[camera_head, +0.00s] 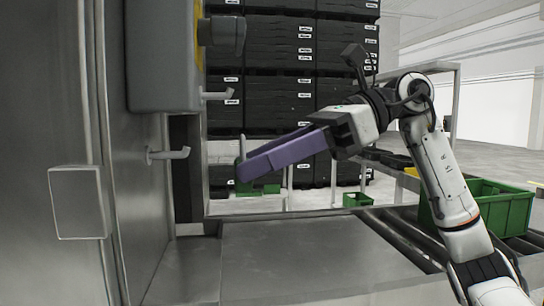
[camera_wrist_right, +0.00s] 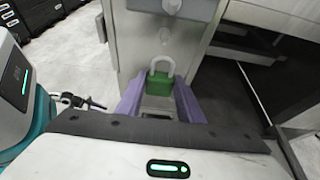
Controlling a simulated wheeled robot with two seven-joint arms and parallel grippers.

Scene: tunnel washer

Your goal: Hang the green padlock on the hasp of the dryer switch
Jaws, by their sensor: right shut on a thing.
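My right gripper (camera_head: 240,170), with purple fingers, reaches left across the middle of the head view. In the right wrist view its fingers (camera_wrist_right: 162,105) are closed on the green padlock (camera_wrist_right: 186,101), whose grey shackle (camera_wrist_right: 162,64) points up. In the head view the padlock is hard to tell from green things behind the fingertips. The grey switch box (camera_head: 160,60) is at upper left, with a dark knob (camera_head: 226,34) on its side. A pale peg (camera_head: 217,95) sticks out below the knob; I cannot tell if it is the hasp. The padlock is apart from it. My left gripper is not in view.
A second pale peg (camera_head: 168,154) sticks out from the metal wall, below the box. A bare metal surface (camera_head: 290,255) lies below my gripper. A green crate (camera_head: 490,208) stands at right on rollers. Black stacked crates (camera_head: 275,55) fill the back.

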